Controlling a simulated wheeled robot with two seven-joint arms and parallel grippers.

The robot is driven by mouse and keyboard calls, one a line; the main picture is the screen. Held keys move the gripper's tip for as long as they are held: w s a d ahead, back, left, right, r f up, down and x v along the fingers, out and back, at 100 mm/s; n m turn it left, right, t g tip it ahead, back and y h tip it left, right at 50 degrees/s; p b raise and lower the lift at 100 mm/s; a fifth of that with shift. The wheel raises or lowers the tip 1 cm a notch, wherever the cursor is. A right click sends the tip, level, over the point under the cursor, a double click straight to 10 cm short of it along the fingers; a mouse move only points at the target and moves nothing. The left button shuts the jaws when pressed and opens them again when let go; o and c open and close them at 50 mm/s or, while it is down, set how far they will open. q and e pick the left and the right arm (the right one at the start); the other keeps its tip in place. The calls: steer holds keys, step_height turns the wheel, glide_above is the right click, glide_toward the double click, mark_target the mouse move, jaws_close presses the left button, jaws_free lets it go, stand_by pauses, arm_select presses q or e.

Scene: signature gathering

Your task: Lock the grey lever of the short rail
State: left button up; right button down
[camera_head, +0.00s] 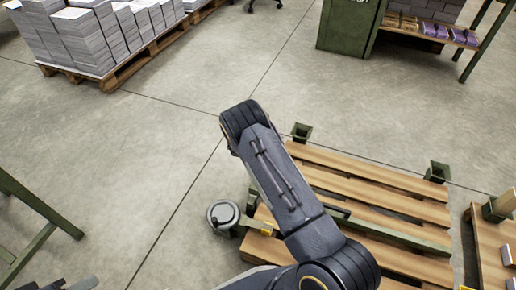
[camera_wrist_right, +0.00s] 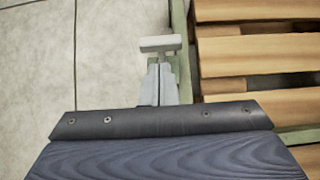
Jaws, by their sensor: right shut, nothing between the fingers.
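My right arm crosses the middle of the head view, and its gripper is hidden there. In the right wrist view my right gripper (camera_wrist_right: 160,68) is shut and empty, its grey fingers pointing up the picture. A light grey T-shaped piece (camera_wrist_right: 160,43) shows just beyond the fingertips. I cannot tell whether it is the lever or whether the fingers touch it. A green rail (camera_wrist_right: 183,55) runs beside it, to the right. In the head view no grey lever can be made out for sure.
A slatted wooden pallet (camera_head: 385,190) with green corner sockets (camera_head: 302,132) lies under and right of my arm. A grey round piece (camera_head: 223,214) sits at its left. Paper stacks stand on another pallet (camera_head: 108,83) at upper left. The floor (camera_head: 150,160) between is clear.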

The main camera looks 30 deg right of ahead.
step_height(320, 180, up, 6)
steer(key=s+a+p, duration=0.1)
steer(key=shift+s+a+p, duration=0.25)
steer(key=shift+a+p, duration=0.05)
steer(key=shift+a, duration=0.1)
steer(key=shift+f, duration=0.15)
steer(key=s+d+r+m+g+y, duration=0.1)
steer(key=s+r+m+y, duration=0.1)
steer(key=s+r+m, duration=0.7)
steer(key=s+d+r+m+g+y, duration=0.1)
steer(key=s+r+m, duration=0.5)
steer(key=r, duration=0.6)
steer(key=s+a+r+m+t+y, duration=0.1)
steer(key=s+a+r+m+y, duration=0.1)
steer(key=s+a+r+m, duration=0.45)
steer(key=s+a+r+m+t+y, duration=0.1)
steer(key=s+a+m+y, duration=0.15)
steer(key=s, duration=0.65)
steer(key=s+a+r+m+t+y, duration=0.1)
steer(key=s+a+r+m+y, duration=0.3)
steer(key=s, duration=0.4)
step_height(320, 180, up, 30)
steer(key=h+p, duration=0.1)
steer(key=p, duration=2.9)
steer(key=shift+s+a+g+p, duration=0.3)
steer(key=shift+s+a+p, duration=0.05)
steer(key=shift+a+p, duration=0.05)
